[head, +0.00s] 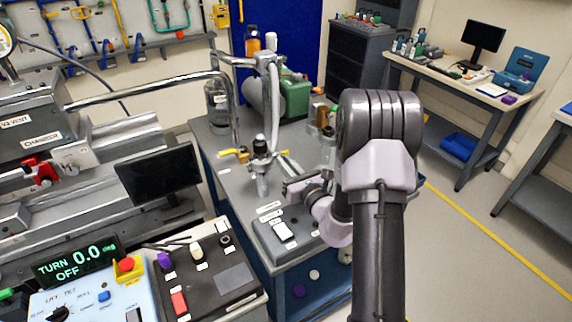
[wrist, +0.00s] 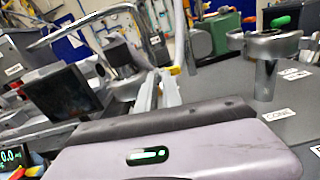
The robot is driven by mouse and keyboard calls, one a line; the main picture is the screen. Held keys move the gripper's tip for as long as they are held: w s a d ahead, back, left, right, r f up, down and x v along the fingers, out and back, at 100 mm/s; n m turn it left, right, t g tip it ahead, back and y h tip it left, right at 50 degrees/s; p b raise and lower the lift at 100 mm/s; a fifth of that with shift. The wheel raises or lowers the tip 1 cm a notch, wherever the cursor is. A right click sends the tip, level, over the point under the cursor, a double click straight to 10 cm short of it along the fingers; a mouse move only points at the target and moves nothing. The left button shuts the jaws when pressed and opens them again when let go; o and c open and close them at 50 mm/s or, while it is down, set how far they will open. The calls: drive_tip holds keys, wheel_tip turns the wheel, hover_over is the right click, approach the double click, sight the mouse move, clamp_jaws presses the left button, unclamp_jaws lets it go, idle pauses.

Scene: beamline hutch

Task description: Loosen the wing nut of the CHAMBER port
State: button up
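The CHAMBER label (head: 42,138) is on the grey apparatus at the left of the head view. The wing nut is too small to make out. My gripper (head: 292,188) is well to the right of the port, above the grey bench. In the wrist view its pale housing with a green light fills the bottom. Narrow grey strips stand beyond it, but I cannot tell the finger gap. No held object is visible.
A bent metal pipe (head: 150,88) crosses above a black monitor (head: 158,175) between the port and my gripper. A control box with a red button (head: 127,266) is in front. Floor at right is open.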

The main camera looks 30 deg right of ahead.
drive_tip(key=shift+o, duration=0.5)
drive_tip(key=s+m+p, duration=0.6)
drive_tip(key=s+m, duration=1.1)
drive_tip(key=m, duration=0.2)
drive_tip(key=s+a+r+n+g+y+b, duration=0.1)
drive_tip(key=a+r+n+g+y, duration=0.3)
drive_tip(key=a+n+y, duration=0.3)
drive_tip(key=s+a+r+n+g+y+b, duration=0.1)
drive_tip(key=a+r+n+g+y, duration=0.4)
drive_tip(key=a+n, duration=0.8)
drive_tip(key=shift+s+a+r+n+y, duration=0.4)
drive_tip(key=shift+s+n+y, duration=0.15)
drive_tip(key=shift+y, duration=0.35)
